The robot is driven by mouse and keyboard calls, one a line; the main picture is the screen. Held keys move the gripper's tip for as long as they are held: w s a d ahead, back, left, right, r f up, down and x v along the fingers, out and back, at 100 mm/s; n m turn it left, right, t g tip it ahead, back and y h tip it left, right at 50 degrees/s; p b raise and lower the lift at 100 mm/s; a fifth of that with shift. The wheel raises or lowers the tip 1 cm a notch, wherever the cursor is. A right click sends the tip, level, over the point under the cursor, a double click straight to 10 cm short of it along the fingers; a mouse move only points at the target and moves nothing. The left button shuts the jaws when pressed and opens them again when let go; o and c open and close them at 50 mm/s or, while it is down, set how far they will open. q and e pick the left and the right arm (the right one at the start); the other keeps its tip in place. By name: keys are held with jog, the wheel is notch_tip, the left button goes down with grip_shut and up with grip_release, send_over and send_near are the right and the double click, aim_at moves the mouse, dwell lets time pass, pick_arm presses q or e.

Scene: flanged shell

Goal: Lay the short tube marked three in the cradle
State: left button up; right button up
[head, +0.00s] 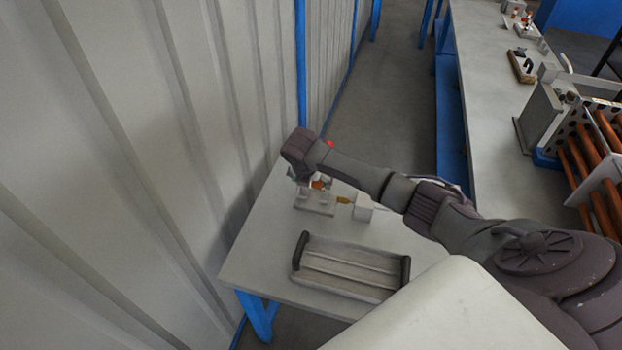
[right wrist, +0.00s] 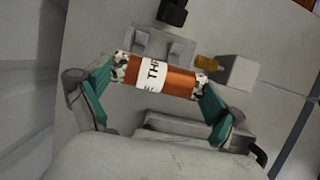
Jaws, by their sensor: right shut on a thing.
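The short tube (right wrist: 178,82) is orange-brown with speckled ends and a white label reading "THR…". My right gripper (right wrist: 160,88) is shut on it, with green-sided fingers at both ends. In the head view the right gripper (head: 313,184) is over the far part of the small table, and only a bit of orange tube shows there. The cradle (head: 316,208) appears to be the grey block with raised supports below the gripper. It also shows in the right wrist view (right wrist: 143,47), beyond the tube. The tube looks apart from it. My left gripper is not in view.
A white block (head: 363,208) with a brass-coloured piece (head: 343,200) stands right of the cradle. A grey tray with dark end handles (head: 350,262) lies nearer on the table (head: 255,262). A ribbed wall (head: 130,150) borders the left. A long bench (head: 490,90) stands at right.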

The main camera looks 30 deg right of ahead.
jog(key=b+x, duration=0.6)
jog(key=x, duration=0.2)
jog(key=shift+f+b, duration=0.2)
jog(key=shift+b, duration=0.1)
jog(key=shift+s+f+b, duration=0.2)
jog(key=shift+f+b, duration=0.25)
jog(key=shift+b, duration=0.1)
jog(key=shift+d+f, duration=0.1)
jog(key=shift+f, duration=0.15)
jog(key=c, duration=0.4)
jog(key=o, duration=1.4)
jog(key=shift+f, duration=0.1)
jog(key=shift+c, duration=0.2)
jog(key=shift+r, duration=0.4)
jog(key=w+v, duration=0.1)
jog(key=v, duration=1.1)
jog(key=shift+r, duration=0.4)
jog(key=shift+s, duration=0.15)
jog(key=shift+f, duration=0.1)
